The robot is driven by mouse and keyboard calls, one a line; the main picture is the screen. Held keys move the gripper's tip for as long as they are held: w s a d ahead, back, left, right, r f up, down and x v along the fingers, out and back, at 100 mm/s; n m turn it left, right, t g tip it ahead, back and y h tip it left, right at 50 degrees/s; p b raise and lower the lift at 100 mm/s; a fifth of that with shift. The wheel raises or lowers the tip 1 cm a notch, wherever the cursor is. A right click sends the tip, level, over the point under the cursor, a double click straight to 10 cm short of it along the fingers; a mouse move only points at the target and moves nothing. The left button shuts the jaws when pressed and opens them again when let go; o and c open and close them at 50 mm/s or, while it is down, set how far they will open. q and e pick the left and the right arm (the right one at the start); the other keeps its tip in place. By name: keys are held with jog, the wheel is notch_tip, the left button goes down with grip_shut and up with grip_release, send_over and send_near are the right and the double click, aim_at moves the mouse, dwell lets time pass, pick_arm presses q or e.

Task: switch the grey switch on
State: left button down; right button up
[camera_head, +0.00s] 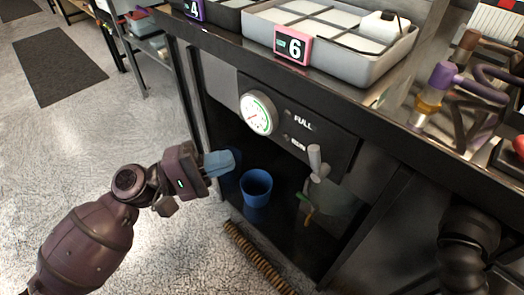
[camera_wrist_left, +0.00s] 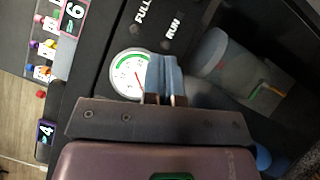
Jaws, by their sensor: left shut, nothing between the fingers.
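The grey switch (camera_head: 316,163) is a lever with a rounded light-grey handle. It sticks out at the lower right of the dark panel under the counter, its handle pointing up. My left gripper (camera_head: 219,163) has blue fingertips and is shut and empty. It is left of the switch and apart from it, in front of the cabinet. The fingertips also show in the left wrist view (camera_wrist_left: 163,76), overlapping the gauge's edge. My right gripper is not in view.
A round white gauge (camera_head: 258,113) and the labels FULL and RUN are on the panel (camera_head: 335,145). A blue cup (camera_head: 256,188) stands in the open cabinet below. A grey tray (camera_head: 345,67) with a pink number 6 tag is on the counter above.

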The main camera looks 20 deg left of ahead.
aim_at(319, 159)
pick_arm(q)
jog(key=s+d+p+x, duration=0.1)
jog(key=s+x, duration=0.1)
jog(key=x, duration=1)
jog(key=shift+s+d+r, duration=0.25)
jog(key=shift+d+r, duration=0.05)
jog(key=shift+r, duration=0.05)
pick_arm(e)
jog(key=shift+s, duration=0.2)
pick_arm(q)
jog(key=shift+p, duration=0.3)
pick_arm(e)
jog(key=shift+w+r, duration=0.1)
pick_arm(q)
jog(key=shift+s+d+r+m+g+p, duration=0.1)
jog(key=shift+r+m+g+p, duration=0.15)
jog(key=shift+m+g+p, duration=0.1)
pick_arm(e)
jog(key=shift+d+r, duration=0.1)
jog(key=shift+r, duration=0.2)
